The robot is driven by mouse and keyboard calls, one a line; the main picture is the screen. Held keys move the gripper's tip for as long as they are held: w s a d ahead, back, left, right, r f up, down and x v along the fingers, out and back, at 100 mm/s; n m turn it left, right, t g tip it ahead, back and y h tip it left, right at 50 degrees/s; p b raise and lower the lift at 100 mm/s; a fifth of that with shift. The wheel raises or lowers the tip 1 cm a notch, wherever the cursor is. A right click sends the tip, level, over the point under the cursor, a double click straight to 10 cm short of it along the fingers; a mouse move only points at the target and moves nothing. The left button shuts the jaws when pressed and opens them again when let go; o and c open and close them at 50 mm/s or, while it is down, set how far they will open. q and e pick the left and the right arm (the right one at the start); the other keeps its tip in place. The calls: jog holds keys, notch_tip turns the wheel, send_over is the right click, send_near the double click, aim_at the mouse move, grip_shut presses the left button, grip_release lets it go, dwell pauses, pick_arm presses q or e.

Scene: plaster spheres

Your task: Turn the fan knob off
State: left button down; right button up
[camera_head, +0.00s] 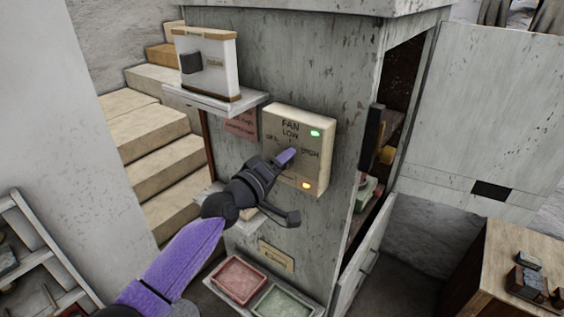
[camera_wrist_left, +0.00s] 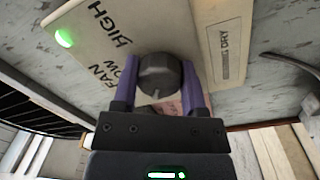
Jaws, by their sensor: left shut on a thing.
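The fan panel (camera_head: 316,165) is a cream box on the grey cabinet wall, lettered FAN, LOW, OFF and HIGH. A green light glows at its upper right and an orange one near its bottom. My left gripper (camera_head: 288,155) reaches the panel's middle and covers the knob in the head view. In the left wrist view, the dark round fan knob (camera_wrist_left: 158,75) sits between the purple fingers of my left gripper (camera_wrist_left: 157,92), which is shut on it. A pale mark on the knob faces the picture's bottom. The OFF label is hidden there. My right gripper is not in view.
A shelf (camera_head: 218,98) with a white switch box (camera_head: 207,62) juts out above left of the panel. A cabinet door (camera_head: 478,120) stands open at right. Red (camera_head: 238,279) and green (camera_head: 276,303) trays are below. Stone steps (camera_head: 150,135) rise at left.

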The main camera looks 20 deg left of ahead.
pick_arm(q)
jog(key=shift+n, duration=0.8)
jog(key=shift+c, duration=0.7)
grip_release()
jog(key=v, duration=1)
